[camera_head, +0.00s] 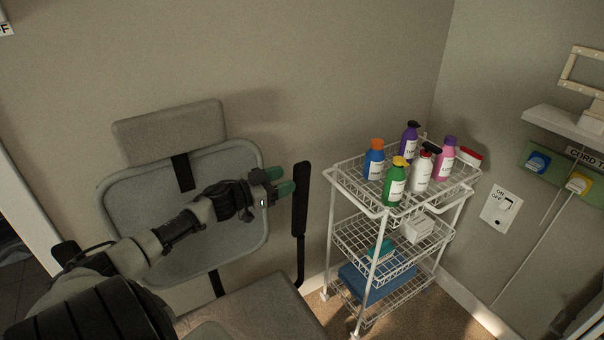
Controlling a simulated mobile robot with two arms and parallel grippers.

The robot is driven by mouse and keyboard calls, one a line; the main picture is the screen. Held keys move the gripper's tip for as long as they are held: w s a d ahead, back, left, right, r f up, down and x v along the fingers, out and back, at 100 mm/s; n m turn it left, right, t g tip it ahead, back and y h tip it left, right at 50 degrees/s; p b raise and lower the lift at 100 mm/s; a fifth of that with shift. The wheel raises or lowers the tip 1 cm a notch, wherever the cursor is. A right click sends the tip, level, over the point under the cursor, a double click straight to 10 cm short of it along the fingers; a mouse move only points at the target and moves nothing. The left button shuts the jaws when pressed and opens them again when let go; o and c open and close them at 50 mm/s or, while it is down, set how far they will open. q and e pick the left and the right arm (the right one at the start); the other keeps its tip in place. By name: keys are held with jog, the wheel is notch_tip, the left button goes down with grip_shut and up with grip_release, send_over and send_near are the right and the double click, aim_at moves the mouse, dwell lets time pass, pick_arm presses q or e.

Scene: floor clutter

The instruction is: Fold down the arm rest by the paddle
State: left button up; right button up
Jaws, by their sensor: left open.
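A chair with a grey headrest (172,131), a grey-green backrest (120,205) and a padded seat (262,312) stands against the wall. Its black arm rest paddle (301,199) is upright at the chair's right side, on a thin dark post. My left gripper (281,181) reaches across the backrest from the left. Its green-tipped fingers are open and lie just left of the paddle's upper part. Whether they touch it, I cannot tell. My right gripper is out of view.
A white wire cart (336,250) stands right of the paddle. Several bottles, among them a green one (394,186) and a blue one (374,160), are on its top shelf. A switch plate (500,208) and a small shelf (565,133) are on the right wall.

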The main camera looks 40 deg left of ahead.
aim_at(294, 176)
pick_arm(q)
jog(key=x, duration=0.5)
jog(key=shift+w+d, duration=0.15)
jog(key=shift+w, duration=0.5)
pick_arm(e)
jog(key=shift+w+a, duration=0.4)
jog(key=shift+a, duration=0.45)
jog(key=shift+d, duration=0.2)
pick_arm(q)
jog(key=shift+c, duration=0.7)
grip_shut()
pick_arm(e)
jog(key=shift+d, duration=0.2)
